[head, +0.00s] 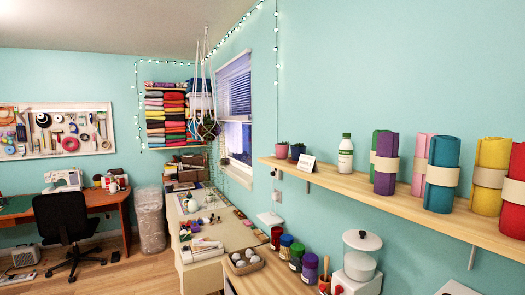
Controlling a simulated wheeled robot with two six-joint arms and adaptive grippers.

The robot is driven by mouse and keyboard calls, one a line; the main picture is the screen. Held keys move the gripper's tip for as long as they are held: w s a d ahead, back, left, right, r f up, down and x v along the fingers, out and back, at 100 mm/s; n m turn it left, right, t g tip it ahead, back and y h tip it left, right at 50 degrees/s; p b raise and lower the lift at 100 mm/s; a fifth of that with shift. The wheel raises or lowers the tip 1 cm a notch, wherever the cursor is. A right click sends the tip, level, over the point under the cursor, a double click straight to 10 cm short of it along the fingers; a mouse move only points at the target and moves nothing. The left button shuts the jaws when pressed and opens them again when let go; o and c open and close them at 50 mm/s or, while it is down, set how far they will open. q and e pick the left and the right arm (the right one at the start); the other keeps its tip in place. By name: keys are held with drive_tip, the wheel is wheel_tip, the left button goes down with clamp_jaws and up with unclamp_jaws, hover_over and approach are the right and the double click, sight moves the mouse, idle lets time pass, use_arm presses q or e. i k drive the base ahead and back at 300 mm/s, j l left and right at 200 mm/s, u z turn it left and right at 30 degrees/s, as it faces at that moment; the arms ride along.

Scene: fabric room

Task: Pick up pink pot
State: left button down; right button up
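A small pink pot (282,153) with a green plant stands at the left end of the wooden wall shelf (385,188). A darker small pot (297,154) with a plant stands just to its right. Both are small in the head view, so fine detail is hard to tell. Neither of my grippers shows in the head view, and nothing is seen touching the pink pot.
Below, a counter holds jars (309,268) and a basket (246,263). Open floor (125,270) lies at left.

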sight(282, 149)
drive_tip(key=i+j+u, duration=0.35)
drive_tip(key=i, duration=0.2)
drive_tip(key=i+j+u, duration=0.35)
drive_tip(key=i, duration=0.2)
drive_tip(key=i+u, duration=0.3)
drive_tip(key=i, duration=0.25)
drive_tip(key=i+j+z, duration=0.1)
drive_tip(key=i+z, duration=0.35)
drive_tip(key=i+j+z, duration=0.2)
drive_tip(key=i+z, duration=0.3)
drive_tip(key=i+j+z, duration=0.3)
drive_tip(key=z, duration=0.15)
